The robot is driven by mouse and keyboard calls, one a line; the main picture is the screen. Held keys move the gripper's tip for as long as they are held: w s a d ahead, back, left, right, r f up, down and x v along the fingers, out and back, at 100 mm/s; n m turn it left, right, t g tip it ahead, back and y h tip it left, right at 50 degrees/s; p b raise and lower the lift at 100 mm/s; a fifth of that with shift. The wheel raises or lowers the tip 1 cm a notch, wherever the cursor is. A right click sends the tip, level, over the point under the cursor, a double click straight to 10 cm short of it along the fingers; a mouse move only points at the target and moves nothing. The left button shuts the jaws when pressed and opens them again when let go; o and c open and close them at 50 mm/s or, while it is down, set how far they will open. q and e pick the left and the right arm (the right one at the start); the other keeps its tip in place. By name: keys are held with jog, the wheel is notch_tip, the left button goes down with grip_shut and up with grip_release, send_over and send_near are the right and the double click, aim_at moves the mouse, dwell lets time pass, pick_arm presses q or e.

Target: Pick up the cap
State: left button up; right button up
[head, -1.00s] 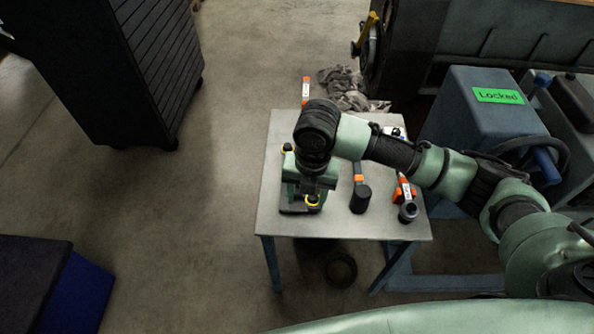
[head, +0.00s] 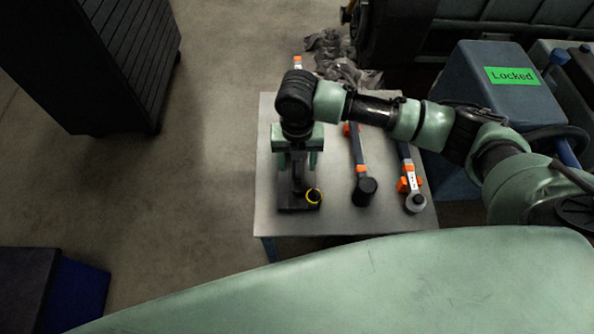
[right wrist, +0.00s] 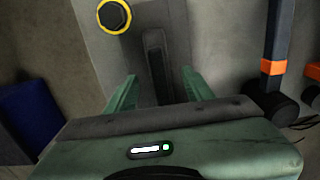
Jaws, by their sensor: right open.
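The cap (head: 313,196) is a black piece with a yellow ring around it. It sits on the front right part of a dark plate (head: 290,207) on the small table. In the right wrist view the cap (right wrist: 114,15) shows at the top, left of centre, cut by the frame edge. My right gripper (head: 298,165) hangs over the back of the plate, behind and slightly left of the cap. Its green fingers (right wrist: 160,82) are apart with nothing held between them, only the grey plate below. My left gripper is not in view.
The grey table (head: 335,219) also carries a dark-handled tool with orange bands (head: 360,160) and a ratchet-like tool (head: 410,180), both right of the plate. A blue box labelled "Locked" (head: 490,105) stands to the right. Grey rags (head: 335,60) lie behind the table.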

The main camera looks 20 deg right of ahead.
jog(key=shift+f, duration=1.2)
grip_shut()
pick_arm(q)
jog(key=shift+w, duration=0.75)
pick_arm(e)
jog(key=shift+w+r, duration=0.1)
jog(key=shift+r, duration=0.15)
